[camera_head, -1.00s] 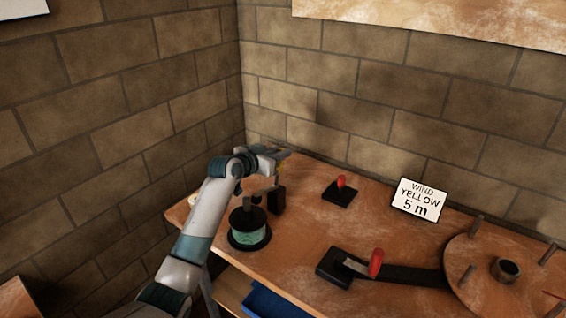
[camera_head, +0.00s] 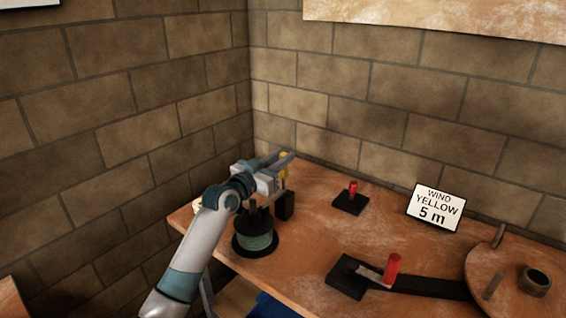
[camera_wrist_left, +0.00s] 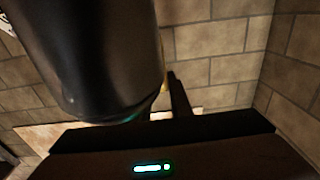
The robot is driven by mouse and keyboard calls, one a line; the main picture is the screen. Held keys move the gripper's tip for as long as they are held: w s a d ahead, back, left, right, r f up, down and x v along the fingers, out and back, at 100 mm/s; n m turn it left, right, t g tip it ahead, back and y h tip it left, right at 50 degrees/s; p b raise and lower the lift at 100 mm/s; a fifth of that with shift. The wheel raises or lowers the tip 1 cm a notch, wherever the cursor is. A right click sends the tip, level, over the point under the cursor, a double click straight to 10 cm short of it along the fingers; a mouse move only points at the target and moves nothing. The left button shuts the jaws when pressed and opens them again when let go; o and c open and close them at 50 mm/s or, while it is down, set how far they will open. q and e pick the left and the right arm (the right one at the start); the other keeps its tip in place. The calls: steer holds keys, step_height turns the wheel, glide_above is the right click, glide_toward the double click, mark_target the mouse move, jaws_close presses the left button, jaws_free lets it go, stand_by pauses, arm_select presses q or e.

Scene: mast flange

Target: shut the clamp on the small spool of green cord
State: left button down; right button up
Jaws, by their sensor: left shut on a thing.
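The small spool of green cord (camera_head: 256,242) stands upright on the left part of the wooden bench, with black flanges and a dark post on top. A black block (camera_head: 284,205), which seems to be the clamp's base, stands just right of it. My left gripper (camera_head: 283,168) is above this block, behind and right of the spool. It is shut on a small yellow piece (camera_head: 283,179), seemingly the clamp's handle; fingers and wrist partly hide it. In the left wrist view a large dark rounded body fills the upper left. My right gripper is out of view.
Two red-handled clamps, a small one (camera_head: 351,199) and a larger one (camera_head: 370,276), stand to the right. A sign (camera_head: 435,207) reads "WIND YELLOW 5 m". A round wooden wheel (camera_head: 513,280) with pegs is at far right. Brick walls close the back and left.

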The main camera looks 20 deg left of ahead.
arm_select(q)
steer(key=shift+f, duration=0.1)
steer(key=c, duration=2)
jaws_free()
steer(key=o, duration=0.4)
steer(key=shift+s, duration=0.1)
steer(key=shift+s+a, duration=0.1)
